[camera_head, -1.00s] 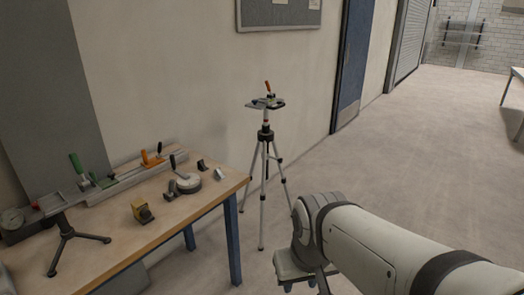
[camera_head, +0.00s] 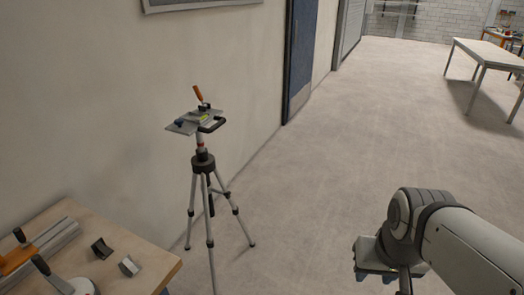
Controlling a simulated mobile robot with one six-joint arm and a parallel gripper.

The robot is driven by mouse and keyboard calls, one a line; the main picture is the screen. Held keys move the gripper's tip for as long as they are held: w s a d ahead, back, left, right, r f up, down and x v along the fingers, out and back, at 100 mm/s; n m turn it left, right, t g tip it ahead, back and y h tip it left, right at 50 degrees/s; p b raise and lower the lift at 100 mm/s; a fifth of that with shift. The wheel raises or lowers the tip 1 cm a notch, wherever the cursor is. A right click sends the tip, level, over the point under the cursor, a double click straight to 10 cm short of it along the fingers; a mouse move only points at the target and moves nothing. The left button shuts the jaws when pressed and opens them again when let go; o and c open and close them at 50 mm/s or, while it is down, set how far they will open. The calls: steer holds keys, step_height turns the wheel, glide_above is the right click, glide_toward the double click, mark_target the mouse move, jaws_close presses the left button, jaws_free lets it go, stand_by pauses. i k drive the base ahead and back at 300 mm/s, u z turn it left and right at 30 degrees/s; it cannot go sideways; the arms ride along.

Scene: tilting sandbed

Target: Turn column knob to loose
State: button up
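A grey tripod (camera_head: 203,162) stands on the floor by the wall, left of centre, upright with its legs spread. Its short centre column rises from a dark collar and carries a flat plate (camera_head: 185,126) with small fittings and an orange handle (camera_head: 198,94). A small red band (camera_head: 200,149) shows on the column under the plate. I cannot make out which part is the column knob at this size. My gripper (camera_head: 380,277) is at the lower right, well apart from the tripod. Its fingertips are small and partly cut off, so its opening is unclear.
A wooden workbench (camera_head: 150,262) fills the lower left, with a grey rail, an orange part and small dark blocks (camera_head: 102,248) on it. The wall is close behind the tripod. Open floor lies right of it. A white table (camera_head: 490,55) stands far right.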

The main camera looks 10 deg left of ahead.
mark_target(228, 194)
steer(key=u, duration=0.3)
steer(key=i, duration=1.45)
steer(key=u, duration=0.9)
steer(key=k, duration=0.85)
steer(key=u, duration=0.15)
steer(key=i, duration=0.95)
steer(key=z, duration=0.05)
